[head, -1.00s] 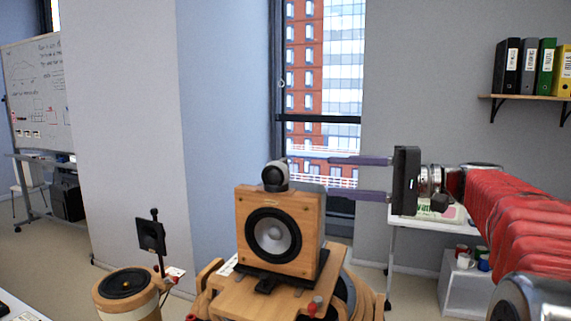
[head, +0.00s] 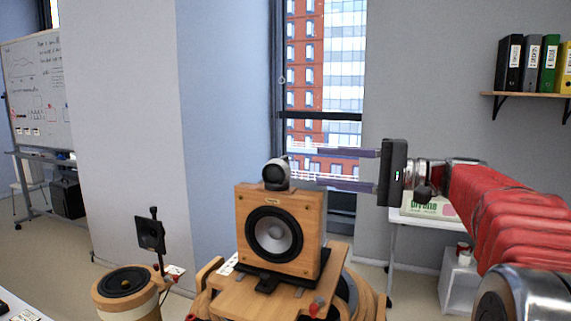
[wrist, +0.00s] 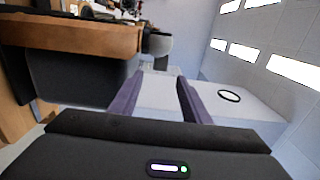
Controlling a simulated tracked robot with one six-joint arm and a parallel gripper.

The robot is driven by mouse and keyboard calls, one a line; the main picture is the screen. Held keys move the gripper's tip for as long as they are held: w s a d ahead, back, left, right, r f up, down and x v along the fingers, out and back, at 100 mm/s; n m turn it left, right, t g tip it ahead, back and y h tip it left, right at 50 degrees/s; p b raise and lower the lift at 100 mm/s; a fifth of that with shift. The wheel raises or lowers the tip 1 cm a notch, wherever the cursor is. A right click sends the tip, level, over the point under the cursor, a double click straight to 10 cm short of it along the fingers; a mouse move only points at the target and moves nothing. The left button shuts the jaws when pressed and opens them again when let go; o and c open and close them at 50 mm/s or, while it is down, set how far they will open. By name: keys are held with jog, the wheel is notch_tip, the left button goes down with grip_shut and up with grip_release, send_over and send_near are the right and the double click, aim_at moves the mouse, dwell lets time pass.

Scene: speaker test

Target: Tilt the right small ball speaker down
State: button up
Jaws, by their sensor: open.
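The box speaker stands on a wooden stand (head: 232,293). A round wooden drum-like unit (head: 125,283) and a black panel on a post (head: 150,234) are at lower left. A white table (head: 400,218) is behind my arm. A shelf with binders (head: 525,94) hangs at upper right.

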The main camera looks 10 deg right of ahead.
aim_at(288, 163)
jog(key=x, duration=1)
jog(key=shift+w+a, duration=0.2)
jog(key=shift+a, duration=0.1)
jog(key=shift+c, duration=0.6)
jog(key=c, duration=0.9)
